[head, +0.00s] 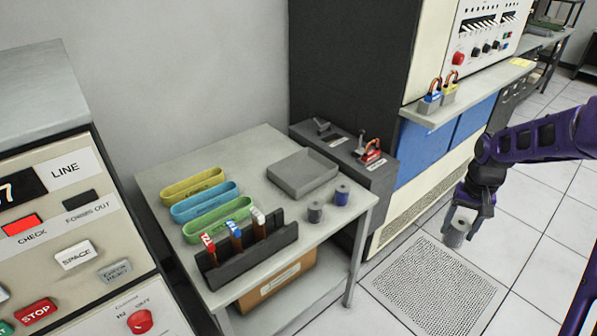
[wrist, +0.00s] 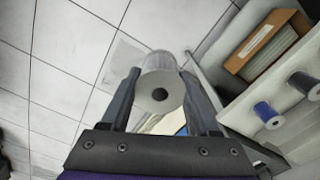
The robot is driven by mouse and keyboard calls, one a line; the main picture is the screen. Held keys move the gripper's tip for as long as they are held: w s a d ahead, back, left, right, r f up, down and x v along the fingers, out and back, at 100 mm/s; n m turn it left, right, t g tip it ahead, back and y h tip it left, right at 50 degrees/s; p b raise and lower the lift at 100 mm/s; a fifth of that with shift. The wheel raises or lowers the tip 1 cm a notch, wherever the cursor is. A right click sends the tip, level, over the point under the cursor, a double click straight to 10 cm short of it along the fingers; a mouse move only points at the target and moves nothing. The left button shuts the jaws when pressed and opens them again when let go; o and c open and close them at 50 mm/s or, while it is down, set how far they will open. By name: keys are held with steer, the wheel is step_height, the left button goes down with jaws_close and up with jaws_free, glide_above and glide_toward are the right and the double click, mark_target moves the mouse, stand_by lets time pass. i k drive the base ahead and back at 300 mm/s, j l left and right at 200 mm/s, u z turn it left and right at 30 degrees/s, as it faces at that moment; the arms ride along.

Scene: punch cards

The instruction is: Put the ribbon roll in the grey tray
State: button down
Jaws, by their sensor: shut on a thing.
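My gripper (head: 467,211) is shut on a grey-white roll (head: 457,233), held above the floor to the right of the table. In the wrist view the roll (wrist: 160,90) sits between the two fingers, its end with a dark centre hole facing the camera. The empty grey tray (head: 302,174) lies at the back right of the table, well to the left of my gripper.
The table (head: 250,157) also holds yellow (head: 193,186), blue (head: 204,202) and green (head: 217,219) oval bins and a dark rack (head: 245,262) with several coloured items. A cardboard box (head: 278,285) sits on the lower shelf.

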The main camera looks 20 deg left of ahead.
mark_target(308, 178)
steer(key=i+u, duration=0.25)
steer(key=u, duration=0.2)
steer(key=i+l+u, duration=0.2)
steer(key=u, duration=0.25)
steer(key=i+l+u, duration=0.25)
steer(key=i+u, duration=0.15)
steer(key=i+l+u, duration=0.4)
